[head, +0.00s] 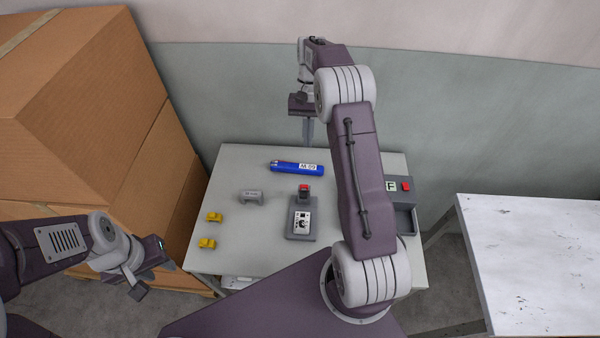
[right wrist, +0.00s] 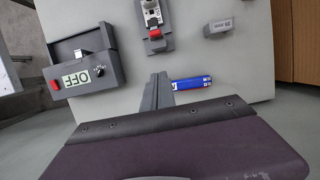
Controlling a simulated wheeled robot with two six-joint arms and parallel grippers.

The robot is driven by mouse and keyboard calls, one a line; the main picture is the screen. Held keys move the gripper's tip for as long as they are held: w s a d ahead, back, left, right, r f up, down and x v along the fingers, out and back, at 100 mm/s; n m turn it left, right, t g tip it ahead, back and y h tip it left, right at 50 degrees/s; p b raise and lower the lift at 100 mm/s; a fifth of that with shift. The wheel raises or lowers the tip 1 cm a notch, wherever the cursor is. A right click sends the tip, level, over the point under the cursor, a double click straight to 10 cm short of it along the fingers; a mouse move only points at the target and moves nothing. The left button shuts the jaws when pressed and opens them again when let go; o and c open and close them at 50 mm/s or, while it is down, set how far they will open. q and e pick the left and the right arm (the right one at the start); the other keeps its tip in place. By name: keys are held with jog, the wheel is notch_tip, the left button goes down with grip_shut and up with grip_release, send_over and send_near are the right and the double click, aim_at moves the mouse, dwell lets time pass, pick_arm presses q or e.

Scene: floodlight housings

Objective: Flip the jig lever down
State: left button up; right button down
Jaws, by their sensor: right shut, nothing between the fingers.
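The jig (head: 301,222) is a grey block on the table with a pictured plate on top. Its red-tipped lever (head: 304,187) appears to stand up at the jig's back end; the red tip (right wrist: 155,34) also shows in the right wrist view. My right gripper (head: 308,132) is shut and empty, pointing down behind the jig, apart from the lever. In the right wrist view its closed fingers (right wrist: 158,92) overlap the left end of a blue cylinder (right wrist: 192,83). My left gripper (head: 148,271) is off the table's left side; its fingers are unclear.
A grey box with a display and red button (head: 406,187) is partly behind my right arm; its display (right wrist: 76,79) reads OFF. A grey block (head: 251,197) and two yellow pieces (head: 208,243) lie left. Cartons (head: 70,110) stand left, a white table (head: 540,250) right.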

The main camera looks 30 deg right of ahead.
aim_at(304, 195)
jog(key=s+a+f, duration=0.2)
jog(key=f, duration=0.2)
jog(key=s+a+f+p, duration=0.1)
jog(key=s+a+f, duration=0.1)
jog(key=f, duration=0.3)
jog(key=shift+s+f, duration=0.25)
jog(key=shift+s, duration=0.55)
